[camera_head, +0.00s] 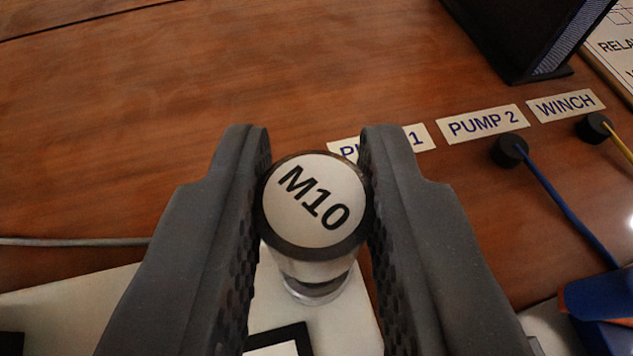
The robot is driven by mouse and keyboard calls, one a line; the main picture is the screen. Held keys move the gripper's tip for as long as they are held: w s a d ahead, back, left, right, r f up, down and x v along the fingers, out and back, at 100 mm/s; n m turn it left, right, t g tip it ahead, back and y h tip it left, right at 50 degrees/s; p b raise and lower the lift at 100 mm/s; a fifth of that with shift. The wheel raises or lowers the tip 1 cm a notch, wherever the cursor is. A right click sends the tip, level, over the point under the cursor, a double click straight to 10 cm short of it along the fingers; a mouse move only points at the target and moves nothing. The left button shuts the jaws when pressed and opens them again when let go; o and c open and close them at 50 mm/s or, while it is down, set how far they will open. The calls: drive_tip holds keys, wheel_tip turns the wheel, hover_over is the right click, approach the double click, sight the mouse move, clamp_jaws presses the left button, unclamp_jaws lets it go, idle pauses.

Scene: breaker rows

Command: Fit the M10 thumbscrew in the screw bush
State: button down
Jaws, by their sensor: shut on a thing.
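The M10 thumbscrew (308,203) has a round dark head with a white top marked "M10". It is between the two dark fingers of my gripper (315,200), which is shut on it. Below the head a pale, shiny metallic part (318,283) shows. I cannot tell whether this is the screw's own shank or the screw bush. The thumbscrew is over the edge of a white plate, and its lower end is hidden by the head.
Labels "PUMP 2" (482,123) and "WINCH" (566,105) lie on the wooden surface (150,110), beside black round plugs with a blue cable (568,205) and a yellow one. A black box (520,40) stands at top right. An orange and blue object (595,298) is at lower right. The upper left is clear.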

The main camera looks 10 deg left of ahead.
drive_tip(key=shift+f, duration=1.15)
drive_tip(key=c, duration=1.1)
unclamp_jaws()
drive_tip(key=shift+c, duration=0.2)
drive_tip(key=shift+s, duration=0.1)
drive_tip(key=p+v, duration=0.1)
drive_tip(key=v, duration=1)
drive_tip(key=shift+f+b, duration=0.25)
drive_tip(key=shift+b, duration=0.5)
drive_tip(key=shift+s+d+b, duration=0.1)
drive_tip(key=shift+b, duration=0.9)
drive_tip(key=shift+s+r+b, duration=0.1)
drive_tip(key=shift+b, duration=0.35)
